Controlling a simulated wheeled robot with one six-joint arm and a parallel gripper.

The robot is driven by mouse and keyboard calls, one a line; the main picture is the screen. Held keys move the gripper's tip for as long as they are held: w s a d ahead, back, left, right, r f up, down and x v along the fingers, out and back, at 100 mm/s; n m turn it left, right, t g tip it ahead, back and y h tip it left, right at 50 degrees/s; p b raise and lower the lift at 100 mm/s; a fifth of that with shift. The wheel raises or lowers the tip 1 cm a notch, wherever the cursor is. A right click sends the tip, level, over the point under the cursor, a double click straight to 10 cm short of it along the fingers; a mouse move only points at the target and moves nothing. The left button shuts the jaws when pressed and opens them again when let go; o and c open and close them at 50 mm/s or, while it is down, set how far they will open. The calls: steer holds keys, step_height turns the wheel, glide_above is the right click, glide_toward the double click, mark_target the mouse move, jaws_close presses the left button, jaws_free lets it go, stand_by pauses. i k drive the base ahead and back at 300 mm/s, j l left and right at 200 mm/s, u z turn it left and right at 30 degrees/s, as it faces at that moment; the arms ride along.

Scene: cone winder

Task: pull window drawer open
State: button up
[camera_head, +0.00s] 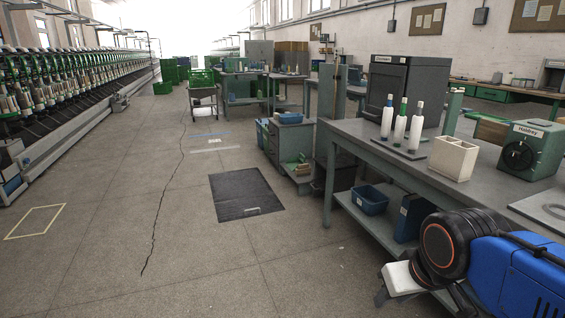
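No drawer can be singled out as the window drawer. A long bench with green fronts (492,95) stands along the back right wall, far from my arm; its drawer lines are too small to make out. My arm's blue and black links fill the lower right corner. My gripper (402,280) shows only in part there, as a pale block with dark parts beside the black joint. It is low, in front of the near workbench, and touches no drawer that I can see. Its fingers are not clear, so I cannot tell open from shut.
Winding machines (70,85) line the left. The middle floor is free.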

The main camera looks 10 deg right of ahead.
mark_target(373, 113)
steer(key=i+l+z, duration=0.2)
steer(key=i, duration=0.2)
steer(key=i+l+z, duration=0.2)
steer(key=i, duration=0.2)
steer(key=i+l+z, duration=0.2)
steer(key=i, duration=0.2)
steer(key=i+j, duration=0.3)
steer(key=j+u, duration=0.05)
